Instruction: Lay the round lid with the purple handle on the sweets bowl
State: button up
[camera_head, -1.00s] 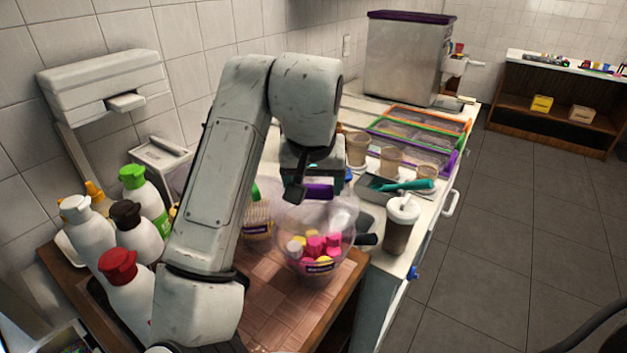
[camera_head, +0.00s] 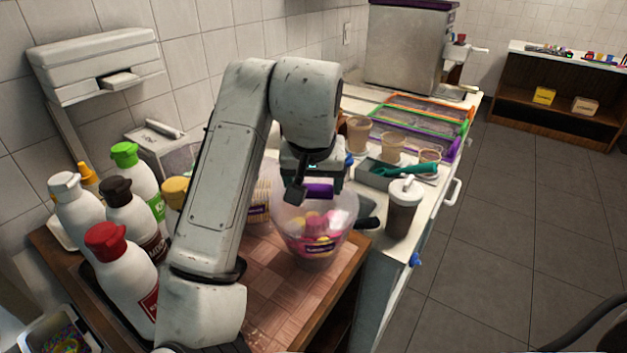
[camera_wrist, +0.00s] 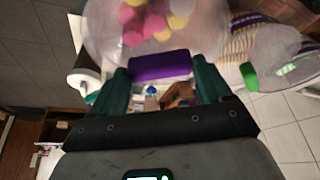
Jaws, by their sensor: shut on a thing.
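My gripper (camera_head: 312,191) is shut on the purple handle (camera_head: 319,190) of the round clear lid and is over the sweets bowl. The wrist view shows the handle (camera_wrist: 160,66) between my two green fingers. The lid's clear disc is hard to tell from the bowl, so I cannot tell whether it touches the rim all round. The sweets bowl (camera_head: 313,257) is clear, with a purple label and pink, yellow and white sweets. It stands on the wooden board, and its sweets show in the wrist view (camera_wrist: 145,22).
Several sauce bottles (camera_head: 122,275) stand left of my arm. A clear tub of cones (camera_head: 260,200) stands just behind the bowl. A lidded drink cup (camera_head: 403,210) and a grey tray (camera_head: 385,176) with a green scoop are at right. The board's front (camera_head: 285,300) is bare.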

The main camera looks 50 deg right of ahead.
jog(key=shift+f, duration=0.6)
dwell(0.4)
jog(key=o, duration=1.3)
jog(key=shift+o, duration=0.2)
jog(key=shift+r, duration=0.15)
notch_tip(320, 180, up, 7)
jog(key=p, duration=0.6)
jog(key=shift+s, duration=0.1)
